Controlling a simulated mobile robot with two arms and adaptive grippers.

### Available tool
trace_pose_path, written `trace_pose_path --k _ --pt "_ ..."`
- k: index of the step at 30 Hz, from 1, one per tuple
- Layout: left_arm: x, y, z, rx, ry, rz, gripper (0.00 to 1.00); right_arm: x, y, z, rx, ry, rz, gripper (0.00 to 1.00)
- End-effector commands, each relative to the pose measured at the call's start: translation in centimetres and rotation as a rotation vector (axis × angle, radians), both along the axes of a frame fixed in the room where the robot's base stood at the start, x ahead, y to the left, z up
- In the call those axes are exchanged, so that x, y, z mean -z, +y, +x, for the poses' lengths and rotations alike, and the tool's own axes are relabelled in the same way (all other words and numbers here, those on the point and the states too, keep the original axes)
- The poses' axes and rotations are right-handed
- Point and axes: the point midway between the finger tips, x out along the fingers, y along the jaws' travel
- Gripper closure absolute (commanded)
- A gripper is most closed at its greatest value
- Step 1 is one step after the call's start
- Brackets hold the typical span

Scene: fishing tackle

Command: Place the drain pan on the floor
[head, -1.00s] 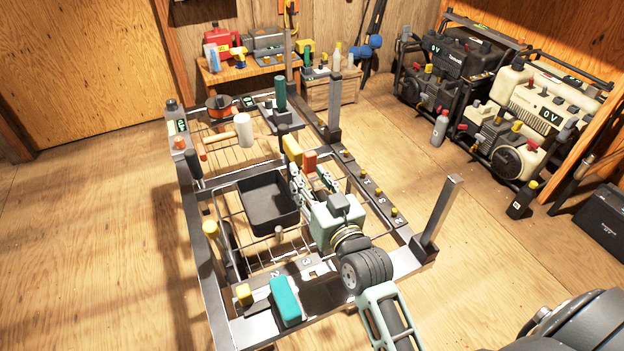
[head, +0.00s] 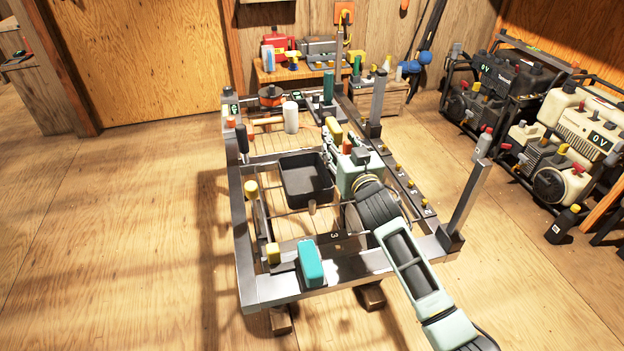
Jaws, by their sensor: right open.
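The drain pan (head: 304,186) is a black, square, open tray. It sits level within the metal frame, over the wire rack, and looks empty. My right gripper (head: 329,158) reaches in from the lower right, with its fingers at the pan's right rim. It is open. Its pale green body hides part of the pan's right side, and I cannot tell whether the fingers touch the rim. The wooden floor (head: 130,220) is bare to the left of the frame. My left gripper is not in view.
The metal frame (head: 243,260) has upright posts on its right side. A teal block (head: 311,263), a white cylinder (head: 291,117) and a hammer-like tool lie around it. Generators (head: 570,140) stand at the right. A wooden bench (head: 265,75) stands behind. Floor at the left is free.

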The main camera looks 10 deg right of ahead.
Motion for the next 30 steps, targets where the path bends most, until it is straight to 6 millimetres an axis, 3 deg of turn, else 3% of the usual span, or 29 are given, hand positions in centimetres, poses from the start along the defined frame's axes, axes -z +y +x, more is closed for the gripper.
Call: trace_pose_path --k 6,12,23,30 --pt "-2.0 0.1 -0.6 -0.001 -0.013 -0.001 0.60 0.3 0.2 2.1 -0.001 -0.001 0.000 0.55" --pt "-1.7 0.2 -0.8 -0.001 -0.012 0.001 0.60 0.5 0.4 4.8 -0.002 -0.001 0.002 0.55" --pt "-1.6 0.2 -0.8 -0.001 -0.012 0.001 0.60 0.4 0.4 5.5 -0.003 0.000 0.001 0.55" --pt "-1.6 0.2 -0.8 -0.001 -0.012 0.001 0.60 0.4 0.4 5.5 -0.002 0.000 0.001 0.76"
